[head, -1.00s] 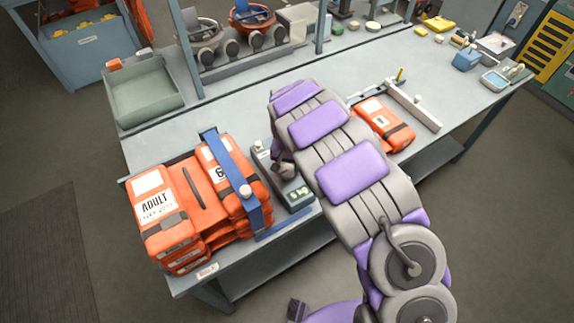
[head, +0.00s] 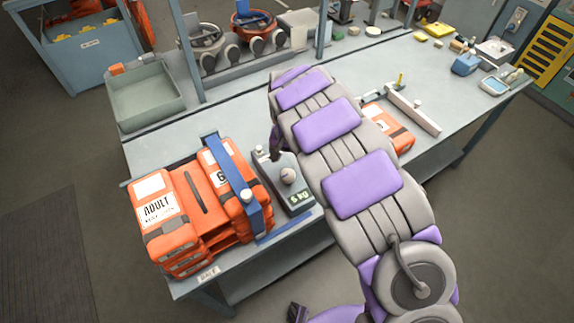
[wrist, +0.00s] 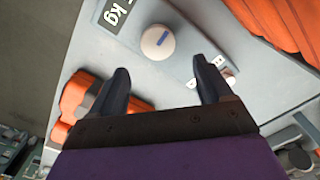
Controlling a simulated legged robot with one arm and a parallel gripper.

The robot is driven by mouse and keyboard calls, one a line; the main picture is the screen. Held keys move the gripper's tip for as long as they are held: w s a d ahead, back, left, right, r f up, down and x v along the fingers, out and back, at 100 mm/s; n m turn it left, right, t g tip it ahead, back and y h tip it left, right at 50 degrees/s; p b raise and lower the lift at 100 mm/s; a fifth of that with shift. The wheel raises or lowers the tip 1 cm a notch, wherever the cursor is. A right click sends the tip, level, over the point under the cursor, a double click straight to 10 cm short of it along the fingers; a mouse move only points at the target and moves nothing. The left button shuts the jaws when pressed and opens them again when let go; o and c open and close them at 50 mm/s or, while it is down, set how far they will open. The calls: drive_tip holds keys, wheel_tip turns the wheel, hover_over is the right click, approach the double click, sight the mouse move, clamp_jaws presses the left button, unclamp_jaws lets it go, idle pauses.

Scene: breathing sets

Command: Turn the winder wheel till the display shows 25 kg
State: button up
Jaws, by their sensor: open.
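The grey winder unit (head: 285,163) stands on the bench beside the orange ADULT stack. Its round winder wheel (head: 287,175) is uncovered in the head view. The display (head: 299,197) seems to read 5 kg, in small characters. In the wrist view, the wheel (wrist: 158,42) is a pale disc with a blue mark, and the display (wrist: 117,12) shows "kg" with its number cut off. My gripper (wrist: 160,66) is open and empty, with the wheel just beyond and between its fingertips, apart from them. In the head view my arm hides most of the gripper.
An orange pack stack (head: 165,215) with a blue strap (head: 230,175) stands close left of the winder. Another orange pack (head: 398,136) lies right of my arm, by a pale bar (head: 413,110). A grey-green tray (head: 145,97) sits at the back left. The bench's front edge is near.

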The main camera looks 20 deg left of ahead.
sight(288, 173)
wheel_tip(288, 173, up, 10)
drive_tip(key=shift+p, duration=0.35)
drive_tip(key=shift+d+b, duration=0.1)
drive_tip(key=shift+b, duration=0.35)
drive_tip(key=f+b, duration=0.1)
drive_tip(key=f, duration=0.4)
drive_tip(key=f+b, duration=0.1)
drive_tip(key=f, duration=1.1)
drive_tip(key=shift+s+b, duration=0.25)
drive_tip(key=shift+b, duration=0.15)
drive_tip(key=shift+c, duration=0.2)
drive_tip(key=c, duration=1)
